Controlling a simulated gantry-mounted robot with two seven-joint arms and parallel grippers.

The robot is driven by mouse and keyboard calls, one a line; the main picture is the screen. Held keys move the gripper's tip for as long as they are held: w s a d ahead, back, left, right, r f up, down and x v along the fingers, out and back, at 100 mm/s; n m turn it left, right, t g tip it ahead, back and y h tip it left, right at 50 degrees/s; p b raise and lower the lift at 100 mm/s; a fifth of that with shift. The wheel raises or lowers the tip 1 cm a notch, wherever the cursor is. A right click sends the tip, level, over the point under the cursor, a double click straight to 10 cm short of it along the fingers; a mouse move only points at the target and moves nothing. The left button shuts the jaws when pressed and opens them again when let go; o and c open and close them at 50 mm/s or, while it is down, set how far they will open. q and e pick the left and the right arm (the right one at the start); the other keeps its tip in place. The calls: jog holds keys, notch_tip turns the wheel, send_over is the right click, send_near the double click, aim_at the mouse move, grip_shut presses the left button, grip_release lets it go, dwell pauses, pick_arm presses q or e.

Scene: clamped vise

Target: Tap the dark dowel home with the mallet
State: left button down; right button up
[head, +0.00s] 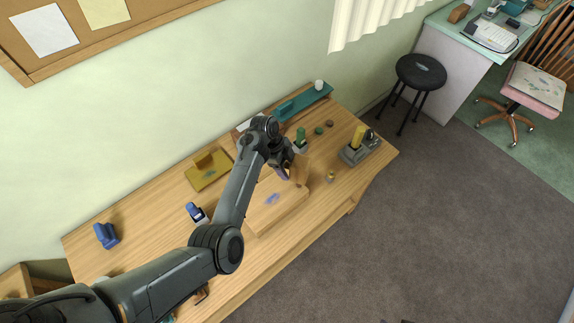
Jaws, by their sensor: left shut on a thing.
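My left gripper (284,170) is over the middle of the wooden workbench (225,292), seen from above and partly hidden by its own wrist. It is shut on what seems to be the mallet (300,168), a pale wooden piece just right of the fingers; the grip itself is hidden. A grey vise (352,156) stands near the bench's right end, with a yellow upright piece (358,136) in it. A small dark form (371,136) is beside the yellow piece; I cannot tell whether it is the dark dowel. The gripper is left of the vise, apart from it. My right gripper is not in view.
A pale board (271,208) lies below the gripper. A yellow tray (208,178), blue items (106,236) and a teal strip (312,98) lie along the back.

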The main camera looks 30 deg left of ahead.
pick_arm(q)
jog(key=shift+f, duration=0.25)
notch_tip(320, 180, down, 5)
jog(key=b, duration=0.3)
jog(key=shift+w+f+b, duration=0.1)
jog(key=shift+b, duration=0.2)
notch_tip(320, 180, up, 4)
jog(key=p, duration=0.4)
jog(key=shift+r+p, duration=0.2)
jog(key=shift+p, duration=0.2)
jog(key=shift+r+p, duration=0.15)
jog(key=shift+p, duration=0.25)
